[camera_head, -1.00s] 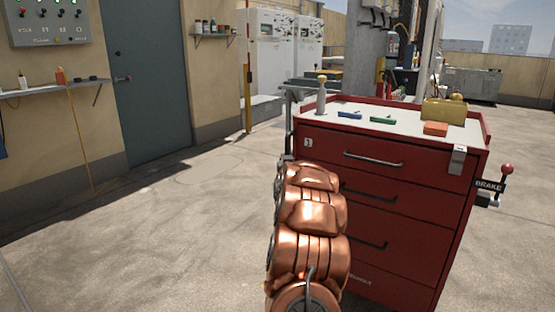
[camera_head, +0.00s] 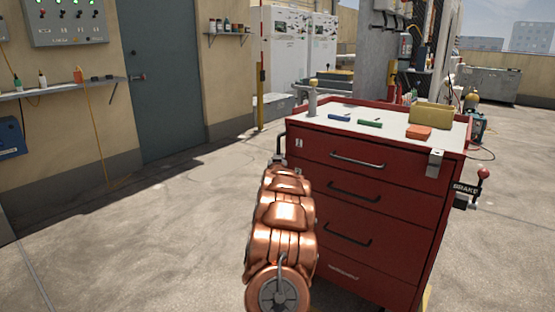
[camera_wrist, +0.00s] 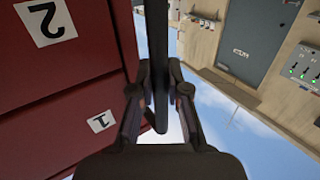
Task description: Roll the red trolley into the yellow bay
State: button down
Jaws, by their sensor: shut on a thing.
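The red trolley (camera_head: 385,215) is a drawer cabinet with a pale top, standing upright right of centre. A lever with a red knob, marked BRAKE (camera_head: 466,189), sticks out from its right side. In the wrist view my gripper (camera_wrist: 159,75) is shut on a dark bar (camera_wrist: 158,40), which looks like the trolley's handle, beside the red drawer fronts numbered 1 and 2 (camera_wrist: 60,75). In the head view my copper arm reaches to the trolley's left side and my fingers are hidden. A small yellow patch (camera_head: 426,297) shows at the trolley's lower right; I cannot tell if it is the bay.
Tools, an orange block (camera_head: 418,132) and a yellow box (camera_head: 430,115) lie on the trolley top. A wall shelf (camera_head: 60,89) and a grey door (camera_head: 170,75) are at left. White cabinets (camera_head: 290,50) stand behind. The concrete floor left of the trolley is clear.

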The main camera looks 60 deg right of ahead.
jog(key=shift+r, duration=0.1)
jog(key=c, duration=1.1)
grip_release()
jog(key=shift+c, duration=0.2)
jog(key=shift+s+a, duration=0.1)
jog(key=v, duration=1.1)
jog(key=shift+a, duration=0.35)
jog(key=shift+s, duration=0.1)
